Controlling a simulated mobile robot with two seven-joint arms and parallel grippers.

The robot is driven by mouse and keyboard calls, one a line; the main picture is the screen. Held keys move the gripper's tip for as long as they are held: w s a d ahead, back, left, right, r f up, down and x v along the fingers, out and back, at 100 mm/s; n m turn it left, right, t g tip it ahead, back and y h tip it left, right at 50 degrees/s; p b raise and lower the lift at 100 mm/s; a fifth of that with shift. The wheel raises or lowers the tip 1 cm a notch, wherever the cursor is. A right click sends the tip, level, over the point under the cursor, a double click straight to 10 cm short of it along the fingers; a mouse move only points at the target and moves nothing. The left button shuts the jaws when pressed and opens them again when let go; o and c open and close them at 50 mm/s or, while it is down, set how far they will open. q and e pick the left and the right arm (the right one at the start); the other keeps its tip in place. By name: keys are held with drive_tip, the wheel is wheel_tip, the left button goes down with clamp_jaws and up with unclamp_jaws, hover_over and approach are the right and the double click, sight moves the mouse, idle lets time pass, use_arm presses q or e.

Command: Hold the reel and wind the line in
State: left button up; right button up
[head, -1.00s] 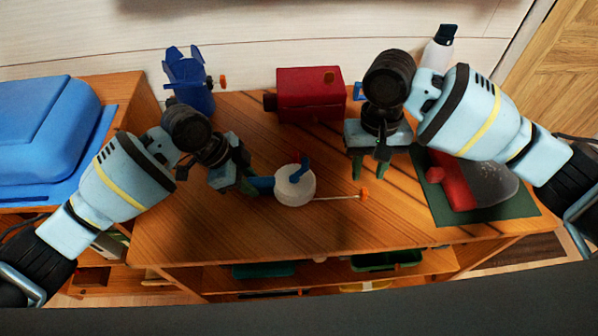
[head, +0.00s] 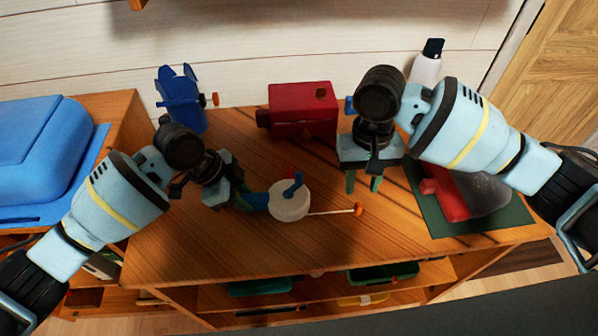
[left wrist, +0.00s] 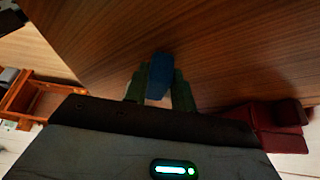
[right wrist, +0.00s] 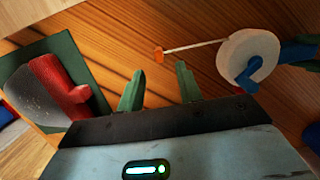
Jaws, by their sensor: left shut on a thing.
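The reel is a white round drum (head: 287,206) with a blue crank (head: 296,184) on top and a blue handle (head: 257,200) on its left side. A pale line (head: 330,212) runs out to the right and ends in an orange bead (head: 358,209). My left gripper (head: 243,199) is shut on the blue handle, which also shows between its fingers in the left wrist view (left wrist: 160,76). My right gripper (head: 363,184) is open and empty, behind the bead. In the right wrist view the drum (right wrist: 247,58) and crank (right wrist: 254,82) lie right of its fingers.
A blue canister (head: 181,103) and a red box (head: 303,110) stand at the back of the wooden table (head: 190,250). A red and grey thing (head: 452,197) lies on a green mat (head: 480,226) at right. A white bottle (head: 426,68) stands behind my right arm. The front left is clear.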

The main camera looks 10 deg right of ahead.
drive_tip(key=n+t+y, duration=0.2)
drive_tip(key=n+y, duration=0.1)
drive_tip(key=n, duration=1.5)
approach(301, 175)
drive_tip(key=shift+w+d+r, duration=0.15)
drive_tip(key=shift+d+r, duration=0.15)
drive_tip(key=shift+r, duration=0.05)
drive_tip(key=shift+x, duration=5)
drive_tip(key=shift+a, duration=0.2)
